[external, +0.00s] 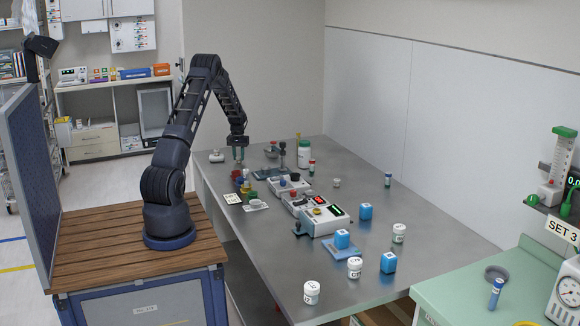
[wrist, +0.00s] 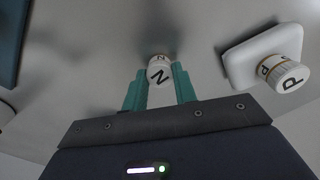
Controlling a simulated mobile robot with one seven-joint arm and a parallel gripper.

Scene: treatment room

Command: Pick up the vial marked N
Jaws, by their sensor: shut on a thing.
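The vial marked N (wrist: 159,70) has a white cap with a black N and sits between the teal fingers of my gripper (wrist: 160,88) in the wrist view. My gripper is shut on it. In the external view my gripper (external: 238,153) is low over the far left part of the metal table (external: 338,230). The vial is not clear there, and I cannot tell whether it touches the table. A vial marked P (wrist: 283,73) is on a white pad (wrist: 240,62) to the right of my gripper in the wrist view, apart from it.
Coloured blocks and small devices stand nearer the camera than my gripper, around a white box with displays (external: 322,217). A white jar with a green lid (external: 304,155) stands to its right.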

